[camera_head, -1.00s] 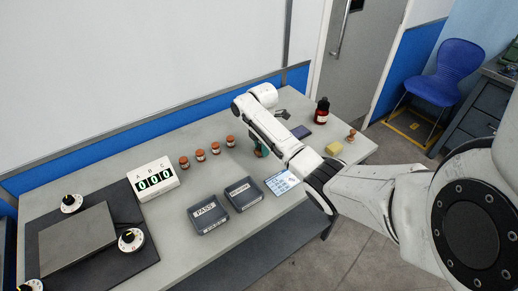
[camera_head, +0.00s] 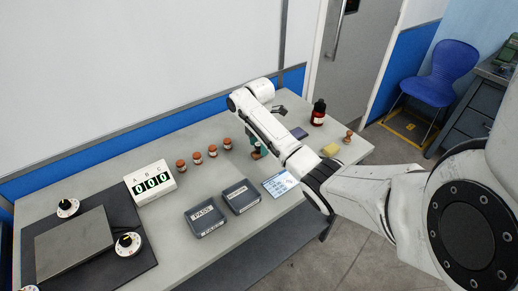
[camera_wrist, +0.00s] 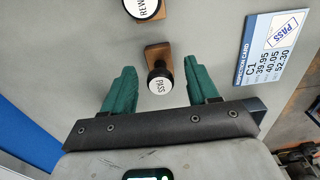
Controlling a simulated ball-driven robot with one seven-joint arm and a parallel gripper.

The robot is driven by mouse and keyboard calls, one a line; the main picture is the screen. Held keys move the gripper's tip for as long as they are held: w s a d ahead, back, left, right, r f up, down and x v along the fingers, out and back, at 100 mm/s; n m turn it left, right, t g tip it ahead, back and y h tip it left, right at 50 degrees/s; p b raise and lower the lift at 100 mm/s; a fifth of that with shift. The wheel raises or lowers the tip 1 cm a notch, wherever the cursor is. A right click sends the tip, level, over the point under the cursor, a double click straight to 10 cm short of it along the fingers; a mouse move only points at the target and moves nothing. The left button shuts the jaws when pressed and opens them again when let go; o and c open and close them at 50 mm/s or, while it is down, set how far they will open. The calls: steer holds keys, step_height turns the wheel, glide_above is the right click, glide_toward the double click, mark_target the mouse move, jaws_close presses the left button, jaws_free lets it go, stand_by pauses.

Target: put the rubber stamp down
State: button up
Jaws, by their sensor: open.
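A rubber stamp with a wooden base and a dark knob marked PASS (camera_wrist: 159,82) stands on the grey bench in the wrist view. My gripper (camera_wrist: 159,68) is open, with one green finger on each side of this stamp. A gap shows between the knob and each finger. A second stamp, its round top partly lettered REW (camera_wrist: 144,7), is cut off by the top edge of the wrist view. In the head view my gripper (camera_head: 257,148) is low over the bench, mostly hidden by my arm.
An inspection card (camera_wrist: 271,47) with a PASS mark lies to the right.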

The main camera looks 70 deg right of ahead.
mark_target(259, 144)
step_height(259, 144, up, 10)
steer(key=shift+f+p, duration=0.15)
steer(key=shift+p, duration=0.45)
